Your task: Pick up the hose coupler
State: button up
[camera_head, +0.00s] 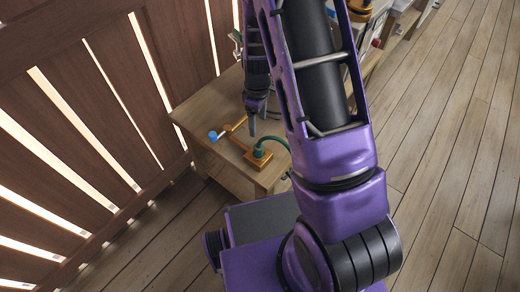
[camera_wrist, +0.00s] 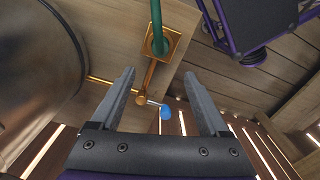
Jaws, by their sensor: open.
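An orange-brass square fitting (camera_head: 258,157) with a green hose (camera_head: 275,142) lies on a small wooden table; I take this fitting to be the hose coupler. It also shows in the wrist view (camera_wrist: 150,50), above and beyond my fingertips, with the green hose (camera_wrist: 157,18) rising from its middle. A brass pipe (camera_wrist: 150,72) runs from it to a tap with a blue handle (camera_wrist: 166,113). My gripper (camera_wrist: 159,77) is open, and nothing shows held between its fingers. In the head view my gripper (camera_head: 252,122) points down over the table, close to the fitting; contact cannot be told.
The wooden table (camera_head: 195,112) stands by a slatted wooden fence (camera_head: 80,100). A large shiny metal vessel (camera_wrist: 35,75) fills the left of the wrist view. A bench with other items stands at the upper right. Plank floor (camera_head: 445,150) is clear on the right.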

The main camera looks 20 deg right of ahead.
aim_at(258, 147)
notch_tip(258, 147, down, 14)
jog(key=shift+a+f+b, duration=0.1)
jog(key=shift+b, duration=0.55)
grip_shut()
